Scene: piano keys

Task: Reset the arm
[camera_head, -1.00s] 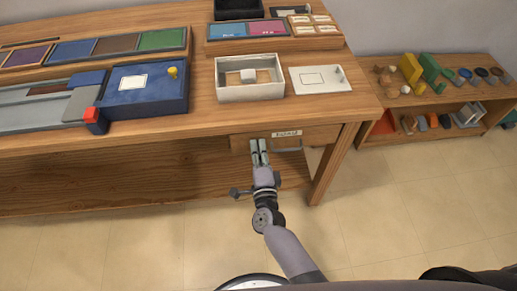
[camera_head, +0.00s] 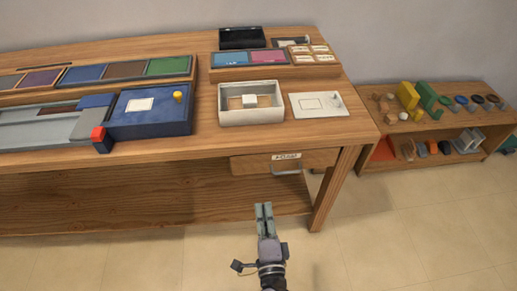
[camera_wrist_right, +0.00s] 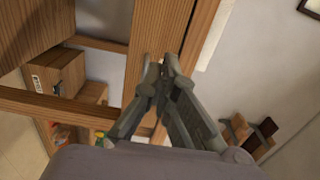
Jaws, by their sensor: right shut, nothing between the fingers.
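My right gripper (camera_head: 264,208) hangs in front of the wooden table's lower part, below and apart from the drawer front, in the head view. Its two fingers are together with nothing between them. It also shows in the right wrist view (camera_wrist_right: 163,62), with wooden table parts beyond its fingertips. The drawer (camera_head: 255,166) has a white label and a handle; I cannot tell whether it is fully closed. My left gripper is not in view.
The table (camera_head: 200,152) carries a blue box (camera_head: 140,122) with a yellow knob, a white open box (camera_head: 232,118) with a white block, and a white lid (camera_head: 332,110). A low shelf (camera_head: 372,163) with small objects stands at right. The floor in front is clear.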

